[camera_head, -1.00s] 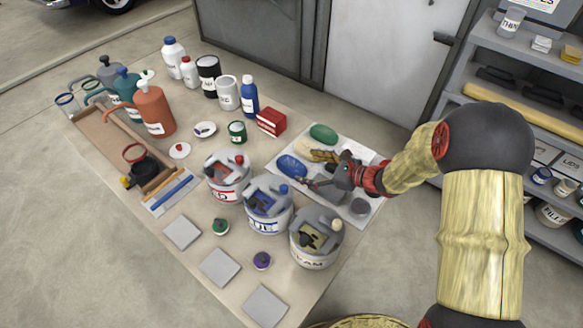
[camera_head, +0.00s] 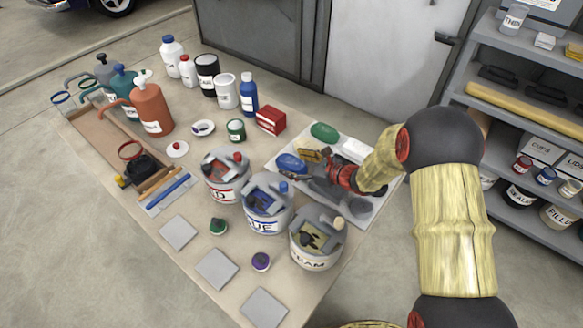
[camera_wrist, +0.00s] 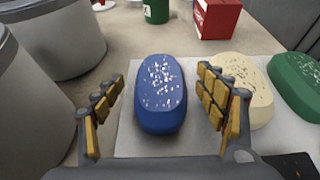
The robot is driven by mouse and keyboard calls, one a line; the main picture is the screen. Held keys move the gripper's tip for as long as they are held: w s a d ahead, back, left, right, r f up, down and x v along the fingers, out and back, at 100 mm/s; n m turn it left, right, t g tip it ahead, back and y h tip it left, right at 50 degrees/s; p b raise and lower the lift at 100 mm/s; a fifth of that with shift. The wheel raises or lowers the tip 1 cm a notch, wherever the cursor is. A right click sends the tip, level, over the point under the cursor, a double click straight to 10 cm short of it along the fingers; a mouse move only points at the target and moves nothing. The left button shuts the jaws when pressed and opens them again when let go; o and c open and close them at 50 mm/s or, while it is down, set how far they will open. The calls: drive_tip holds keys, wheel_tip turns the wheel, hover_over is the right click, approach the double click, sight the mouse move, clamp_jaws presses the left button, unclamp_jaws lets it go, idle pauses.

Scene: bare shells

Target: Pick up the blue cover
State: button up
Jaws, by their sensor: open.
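The blue cover (camera_head: 291,163) is a rounded oblong block lying on a pale sheet (camera_head: 362,212) at the right side of the table. In the wrist view the blue cover (camera_wrist: 161,95) has white specks on top and sits between my two fingers. My gripper (camera_head: 300,167) is low over the sheet, open, with yellow padded fingers. In the wrist view my gripper (camera_wrist: 160,105) has a finger on each side of the cover, with visible gaps. Whether the fingertips reach past its sides at its height is hard to tell.
A cream block (camera_wrist: 245,85) lies close to the right finger, and a green block (camera_head: 324,132) is beyond it. The red-labelled can (camera_head: 227,180), blue-labelled can (camera_head: 267,208) and cream can (camera_head: 316,243) stand left of my gripper. A red box (camera_head: 271,121) stands behind.

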drive_tip(key=shift+r, duration=0.1)
drive_tip(key=shift+c, duration=0.4)
drive_tip(key=c, duration=1.1)
drive_tip(key=shift+c, duration=0.5)
